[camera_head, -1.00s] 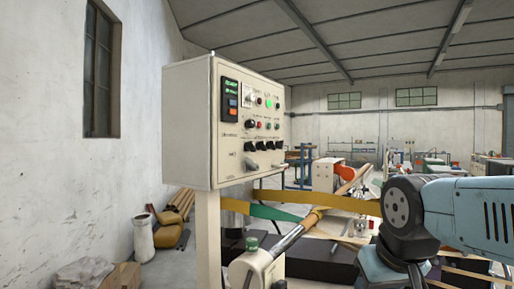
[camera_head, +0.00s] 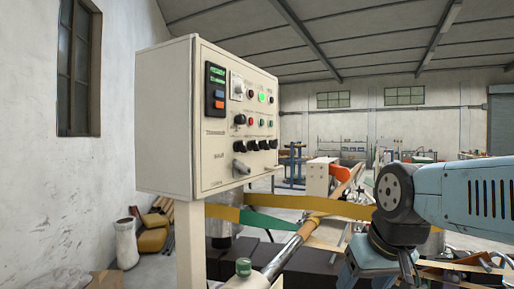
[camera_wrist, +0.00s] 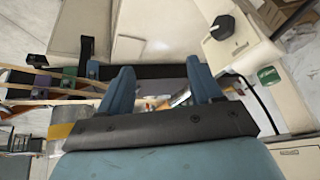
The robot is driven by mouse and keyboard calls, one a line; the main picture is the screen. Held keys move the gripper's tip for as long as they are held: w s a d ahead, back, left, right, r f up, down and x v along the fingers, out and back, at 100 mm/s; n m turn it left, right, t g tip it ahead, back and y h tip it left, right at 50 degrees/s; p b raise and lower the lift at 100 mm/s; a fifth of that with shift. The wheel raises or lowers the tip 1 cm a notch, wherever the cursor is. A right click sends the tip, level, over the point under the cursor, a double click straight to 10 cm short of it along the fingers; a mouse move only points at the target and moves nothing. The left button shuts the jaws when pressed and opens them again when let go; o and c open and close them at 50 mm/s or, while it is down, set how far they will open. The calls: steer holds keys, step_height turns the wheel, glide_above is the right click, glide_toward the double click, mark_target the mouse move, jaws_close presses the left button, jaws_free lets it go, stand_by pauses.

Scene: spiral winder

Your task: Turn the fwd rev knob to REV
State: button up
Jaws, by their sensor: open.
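The control panel (camera_head: 165,120) is a cream box on a post, left of centre in the head view. Its face carries a black display unit with green digits (camera_head: 215,88), a lit green lamp (camera_head: 262,97), small buttons and several black knobs (camera_head: 252,145). The labels are too small to read, so I cannot tell which knob is fwd rev or where it points. In the wrist view my gripper (camera_wrist: 160,82) is open and empty, its two blue fingers apart. In the head view my arm is at the right, well apart from the panel.
A winding shaft (camera_head: 292,248) with yellow and green belts (camera_head: 268,222) runs below and right of the panel. A machine part with a black knob (camera_wrist: 222,27) shows in the wrist view. Sacks and a white bin (camera_head: 126,243) stand by the left wall.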

steer(key=shift+o, duration=0.4)
steer(key=w+a+r+y, duration=0.4)
steer(key=w, duration=0.2)
steer(key=shift+w+r+g, duration=0.15)
steer(key=shift+r+g, duration=0.05)
steer(key=shift+g, duration=0.2)
steer(key=t+y, duration=0.5)
steer(key=y, duration=0.5)
glide_toward(258, 147)
steer(key=x, duration=0.9)
steer(key=shift+w+a+r, duration=0.15)
steer(key=c, duration=1.1)
